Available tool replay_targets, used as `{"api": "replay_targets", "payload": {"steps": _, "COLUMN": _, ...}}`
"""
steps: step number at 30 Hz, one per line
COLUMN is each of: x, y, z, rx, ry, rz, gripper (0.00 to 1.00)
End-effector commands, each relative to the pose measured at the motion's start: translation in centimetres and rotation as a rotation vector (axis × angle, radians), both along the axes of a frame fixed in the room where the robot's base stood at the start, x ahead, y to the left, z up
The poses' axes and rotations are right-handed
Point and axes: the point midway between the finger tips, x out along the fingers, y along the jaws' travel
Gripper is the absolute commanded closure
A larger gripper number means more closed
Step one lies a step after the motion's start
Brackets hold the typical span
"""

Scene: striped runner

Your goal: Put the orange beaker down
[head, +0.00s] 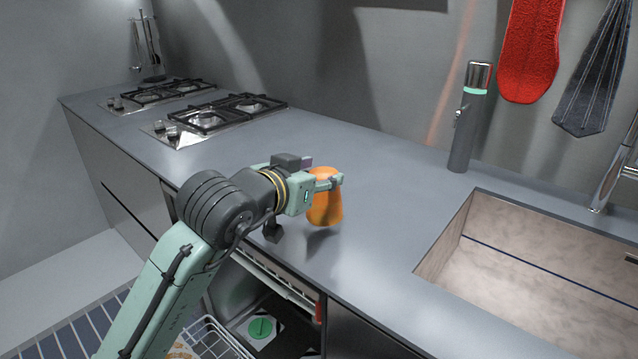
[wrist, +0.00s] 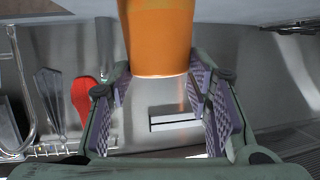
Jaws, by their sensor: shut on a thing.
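The orange beaker (head: 324,209) is in my gripper (head: 328,183) over the grey countertop (head: 390,210), near its front edge. It looks upright in the head view, with a shadow on the counter below it. I cannot tell whether its base touches the counter. In the wrist view the orange beaker (wrist: 158,38) shows at the top between the two purple-padded fingers of my gripper (wrist: 160,85), which is shut on it. Part of the beaker is hidden behind the fingers in the head view.
A dark bottle (head: 469,118) stands at the back of the counter. A sink (head: 540,275) is at the right and gas hobs (head: 215,115) are at the left. Below the front edge is an open dishwasher rack (head: 215,338). The counter around the beaker is clear.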

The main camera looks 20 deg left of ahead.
Motion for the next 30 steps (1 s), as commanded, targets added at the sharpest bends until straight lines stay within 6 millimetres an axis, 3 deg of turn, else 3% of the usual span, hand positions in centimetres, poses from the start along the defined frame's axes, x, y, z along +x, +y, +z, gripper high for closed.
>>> {"api": "replay_targets", "payload": {"steps": 4, "x": 0.6, "y": -0.1, "z": -0.5, "rx": -0.001, "ry": 0.000, "rz": 0.001, "gripper": 0.80}}
{"api": "replay_targets", "payload": {"steps": 11, "x": 0.5, "y": -0.1, "z": -3.4, "rx": -0.001, "ry": 0.001, "rz": 0.003, "gripper": 0.80}}
{"api": "replay_targets", "payload": {"steps": 17, "x": 0.5, "y": -0.2, "z": -3.7, "rx": 0.000, "ry": 0.000, "rz": 0.001, "gripper": 0.80}}
{"api": "replay_targets", "payload": {"steps": 18, "x": 0.5, "y": -0.2, "z": -3.7, "rx": 0.000, "ry": 0.000, "rz": 0.001, "gripper": 0.54}}
{"api": "replay_targets", "payload": {"steps": 27, "x": 0.5, "y": -0.2, "z": -3.6, "rx": 0.000, "ry": 0.000, "rz": 0.001, "gripper": 0.34}}
{"api": "replay_targets", "payload": {"steps": 30, "x": 0.5, "y": -0.2, "z": -3.6, "rx": 0.000, "ry": 0.000, "rz": 0.001, "gripper": 0.34}}
